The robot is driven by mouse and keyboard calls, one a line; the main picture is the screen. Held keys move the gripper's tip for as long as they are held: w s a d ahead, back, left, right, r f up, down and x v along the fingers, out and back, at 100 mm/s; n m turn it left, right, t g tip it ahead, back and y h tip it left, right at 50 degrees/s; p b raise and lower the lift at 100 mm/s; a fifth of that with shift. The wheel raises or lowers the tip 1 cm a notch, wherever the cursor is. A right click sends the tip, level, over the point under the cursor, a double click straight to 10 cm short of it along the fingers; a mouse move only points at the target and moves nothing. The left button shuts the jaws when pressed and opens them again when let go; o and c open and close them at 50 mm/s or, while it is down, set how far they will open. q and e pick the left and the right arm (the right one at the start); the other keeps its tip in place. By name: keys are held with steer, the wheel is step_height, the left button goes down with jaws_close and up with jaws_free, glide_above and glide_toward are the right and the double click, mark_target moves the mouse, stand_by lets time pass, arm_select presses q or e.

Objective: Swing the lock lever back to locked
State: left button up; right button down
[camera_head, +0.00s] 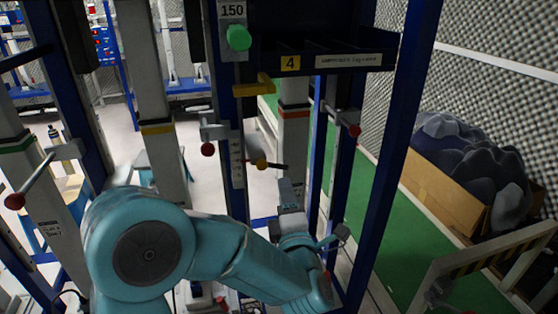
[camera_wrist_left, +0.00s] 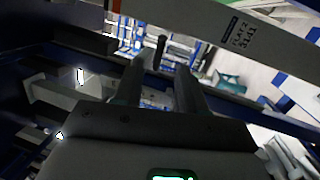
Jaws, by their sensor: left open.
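In the left wrist view the two dark fingers (camera_wrist_left: 159,78) stand apart with an open gap. A thin dark upright piece (camera_wrist_left: 160,48) shows beyond the gap; I cannot tell what it is or whether it touches. My right gripper is out of view.
A green knob (camera_head: 238,38) and a yellow block (camera_head: 254,86) are on the middle post. A dark shelf bin (camera_head: 362,62) hangs above. Blue posts stand close around my arm.

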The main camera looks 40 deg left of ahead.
mark_target(273, 165)
arm_select(q)
steer(key=p+x, duration=0.1)
steer(key=x, duration=1)
steer(key=shift+c, duration=0.3)
